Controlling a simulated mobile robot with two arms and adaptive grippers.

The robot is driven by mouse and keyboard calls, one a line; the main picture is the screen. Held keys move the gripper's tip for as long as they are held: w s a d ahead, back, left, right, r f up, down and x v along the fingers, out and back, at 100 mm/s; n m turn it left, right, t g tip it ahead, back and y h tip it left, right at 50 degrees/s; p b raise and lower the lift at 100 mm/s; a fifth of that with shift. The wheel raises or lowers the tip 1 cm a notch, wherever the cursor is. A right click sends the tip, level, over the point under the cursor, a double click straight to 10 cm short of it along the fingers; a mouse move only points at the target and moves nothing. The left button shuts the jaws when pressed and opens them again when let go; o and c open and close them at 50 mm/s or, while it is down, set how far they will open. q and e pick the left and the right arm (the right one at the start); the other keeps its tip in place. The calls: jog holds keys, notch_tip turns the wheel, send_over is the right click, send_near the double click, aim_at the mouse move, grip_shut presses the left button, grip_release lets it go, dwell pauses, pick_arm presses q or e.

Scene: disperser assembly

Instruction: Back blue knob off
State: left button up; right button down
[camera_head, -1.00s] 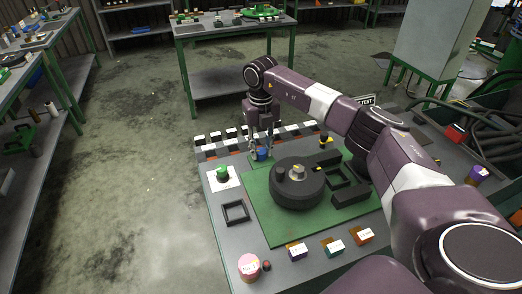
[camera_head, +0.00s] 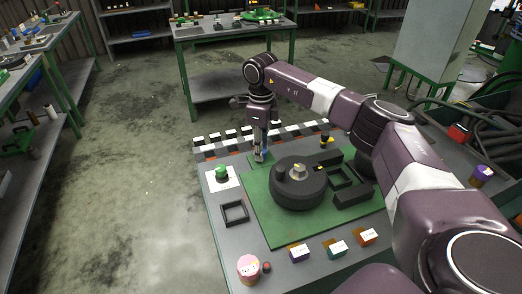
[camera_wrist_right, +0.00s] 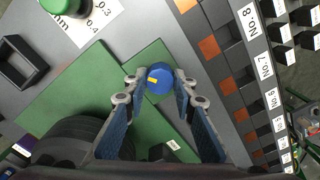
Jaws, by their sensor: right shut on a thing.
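The blue knob (camera_wrist_right: 160,78) shows in the right wrist view between the two fingertips of my right gripper (camera_wrist_right: 160,82). It has a small yellow mark on its top. My right gripper (camera_head: 260,156) is shut on the knob and points down at the back left corner of the green mat (camera_head: 262,222). In the head view the gripper mostly hides the knob. A small green patch (camera_wrist_right: 153,56) lies under the knob. I cannot tell whether the knob touches it. My left gripper is not in view.
A black round fixture (camera_head: 299,184) stands on the mat near the gripper. A green button (camera_head: 222,171) on a white card and a black square frame (camera_head: 235,212) lie to the left. A numbered black-and-white rack (camera_head: 222,146) runs along the back edge.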

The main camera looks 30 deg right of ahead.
jog(key=n, duration=0.4)
jog(key=shift+w+r+n+b, duration=0.1)
jog(key=shift+n+b, duration=0.2)
jog(key=n, duration=0.4)
jog(key=shift+r, duration=0.1)
dwell(0.4)
jog(key=c, duration=1.9)
grip_release()
jog(key=shift+d, duration=0.1)
jog(key=shift+c, duration=0.2)
jog(key=o, duration=0.3)
jog(key=shift+o, duration=0.2)
notch_tip(320, 180, up, 12)
